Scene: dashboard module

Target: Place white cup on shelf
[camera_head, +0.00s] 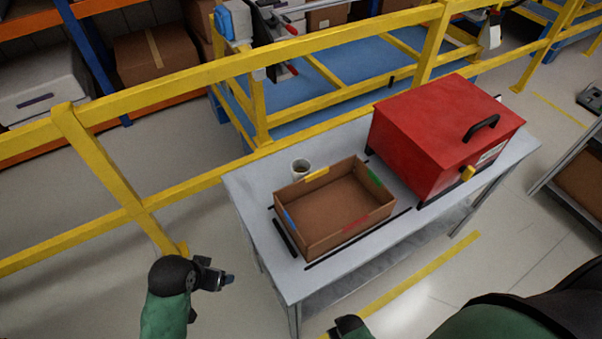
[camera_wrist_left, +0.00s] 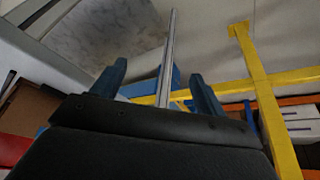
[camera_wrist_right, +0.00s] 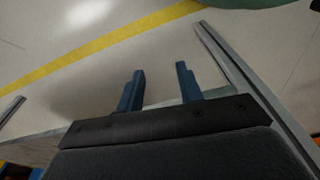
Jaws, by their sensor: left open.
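A lower shelf (camera_head: 352,278) shows under the tabletop.
A red case (camera_head: 440,125) with a black handle fills the table's right part. A yellow railing (camera_head: 120,205) runs behind. A grey rack (camera_head: 575,165) stands at the right edge.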

